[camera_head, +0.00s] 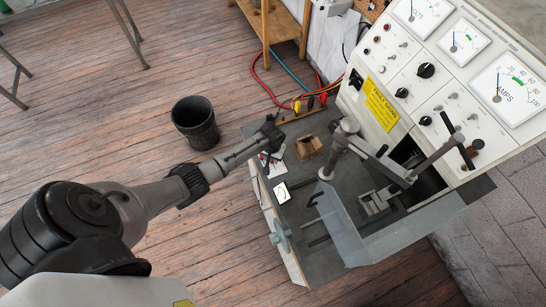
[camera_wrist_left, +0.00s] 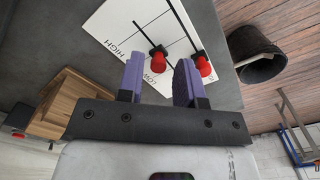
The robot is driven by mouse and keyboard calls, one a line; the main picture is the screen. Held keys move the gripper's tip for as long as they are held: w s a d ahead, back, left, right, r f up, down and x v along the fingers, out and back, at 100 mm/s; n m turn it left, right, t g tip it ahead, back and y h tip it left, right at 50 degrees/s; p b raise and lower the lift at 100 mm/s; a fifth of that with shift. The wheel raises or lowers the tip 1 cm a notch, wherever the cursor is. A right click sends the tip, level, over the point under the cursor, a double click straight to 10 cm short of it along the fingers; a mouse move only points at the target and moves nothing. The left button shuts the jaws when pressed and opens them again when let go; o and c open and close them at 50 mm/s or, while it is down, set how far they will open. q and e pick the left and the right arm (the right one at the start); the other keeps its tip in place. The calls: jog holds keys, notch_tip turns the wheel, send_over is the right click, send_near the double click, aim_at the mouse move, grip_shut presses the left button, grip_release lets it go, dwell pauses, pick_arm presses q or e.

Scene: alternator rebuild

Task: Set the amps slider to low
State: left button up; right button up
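A white panel (camera_wrist_left: 120,28) with printed HIGH and LOW shows in the left wrist view. It carries two black levers with red knobs, one knob (camera_wrist_left: 157,58) near the word LOW and another (camera_wrist_left: 203,65) to its right. Which one is the amps slider I cannot tell. My left gripper (camera_wrist_left: 160,82) has two purple fingers apart, with the first red knob showing in the gap between them; contact cannot be made out. In the head view my left gripper (camera_head: 268,138) is over the panel at the bench's left edge and hides much of it. My right gripper is not in view.
A wooden box (camera_head: 308,147) stands close to my gripper on the grey bench. A console with gauges (camera_head: 512,92), one marked AMPS, rises at the right. A clamp with lever arms (camera_head: 375,160) stands mid-bench. A black bin (camera_head: 195,122) is on the floor.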

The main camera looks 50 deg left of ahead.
pick_arm(q)
jog(key=shift+o, duration=0.6)
jog(key=shift+r, duration=0.1)
jog(key=shift+r, duration=0.2)
notch_tip(320, 180, up, 13)
jog(key=p, duration=0.1)
jog(key=shift+r, duration=0.15)
